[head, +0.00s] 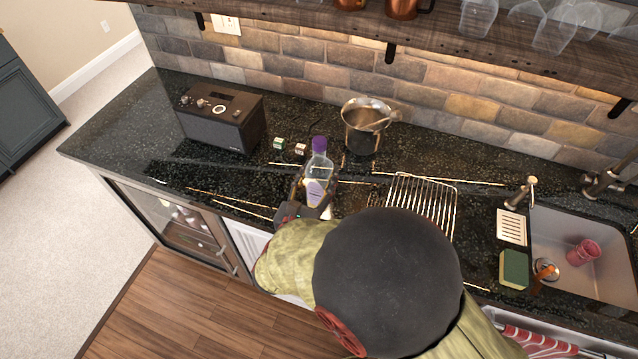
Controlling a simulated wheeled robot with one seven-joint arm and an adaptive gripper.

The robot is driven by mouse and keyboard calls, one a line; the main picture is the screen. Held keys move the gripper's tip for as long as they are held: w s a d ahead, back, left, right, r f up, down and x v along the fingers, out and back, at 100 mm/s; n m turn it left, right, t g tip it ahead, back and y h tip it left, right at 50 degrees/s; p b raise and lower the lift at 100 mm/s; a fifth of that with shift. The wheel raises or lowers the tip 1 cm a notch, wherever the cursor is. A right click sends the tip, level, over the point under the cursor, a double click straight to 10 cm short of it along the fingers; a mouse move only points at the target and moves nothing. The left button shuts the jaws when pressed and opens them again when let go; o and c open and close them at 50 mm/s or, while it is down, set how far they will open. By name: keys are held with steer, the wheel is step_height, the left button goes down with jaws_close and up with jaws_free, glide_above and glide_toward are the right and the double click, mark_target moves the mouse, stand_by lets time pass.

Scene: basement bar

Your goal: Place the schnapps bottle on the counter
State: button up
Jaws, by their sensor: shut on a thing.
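A clear bottle with a purple cap and a pale label (319,163), which looks like the schnapps bottle, stands upright over the black speckled counter (110,130). My gripper (317,198) is shut on its lower part. My arm hides part of the counter in front. I cannot tell whether the bottle's base touches the counter.
A metal pot (363,125) is behind right. A wire rack (425,200), sponge (514,268) and sink (610,240) lie right. The counter's left end is clear.

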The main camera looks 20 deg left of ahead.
mark_target(319, 181)
steer(key=shift+w+a+f, duration=0.1)
steer(key=shift+w+f, duration=0.15)
steer(key=shift+w, duration=0.05)
steer(key=f, duration=0.1)
steer(key=f+b, duration=0.1)
steer(key=f, duration=0.1)
steer(key=shift+w+a, duration=0.1)
steer(key=shift+w, duration=0.2)
steer(key=shift+f, duration=0.5)
steer(key=o, duration=1.5)
steer(key=shift+o, duration=0.5)
steer(key=s+p, duration=0.1)
steer(key=s, duration=1.1)
steer(key=shift+a, duration=0.45)
